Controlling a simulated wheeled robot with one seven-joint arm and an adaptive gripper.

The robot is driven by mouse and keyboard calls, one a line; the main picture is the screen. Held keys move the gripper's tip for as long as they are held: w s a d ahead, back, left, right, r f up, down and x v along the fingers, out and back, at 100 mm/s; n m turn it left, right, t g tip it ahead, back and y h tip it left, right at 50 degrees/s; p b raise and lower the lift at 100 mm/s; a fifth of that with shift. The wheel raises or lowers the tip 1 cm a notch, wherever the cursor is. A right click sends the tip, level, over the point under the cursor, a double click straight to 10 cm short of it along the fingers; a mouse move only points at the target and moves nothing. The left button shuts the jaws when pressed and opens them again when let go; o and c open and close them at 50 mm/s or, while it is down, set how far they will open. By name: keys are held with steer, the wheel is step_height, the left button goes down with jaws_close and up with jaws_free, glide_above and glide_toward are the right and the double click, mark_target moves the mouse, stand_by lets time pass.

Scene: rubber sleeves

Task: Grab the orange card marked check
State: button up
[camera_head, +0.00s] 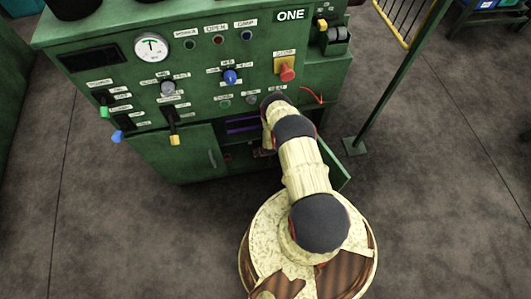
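I cannot make out an orange card marked check in the head view. My arm reaches from the lower middle up to the front of a green machine (200,100) marked ONE. The arm's far end bends down in front of the machine's lower opening, and my gripper is hidden there. A small pale and reddish shape (262,152) shows beside my arm in the opening, too small to identify.
A green cabinet door (335,168) stands open right of my arm. A closed door with a handle (190,153) is on the left. Levers and a red button (287,73) stick out of the panel. A green post (390,95) stands at right. The grey floor is clear in front.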

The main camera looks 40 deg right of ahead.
steer(key=shift+c, duration=1.2)
steer(key=c, duration=1)
steer(key=shift+r, duration=0.1)
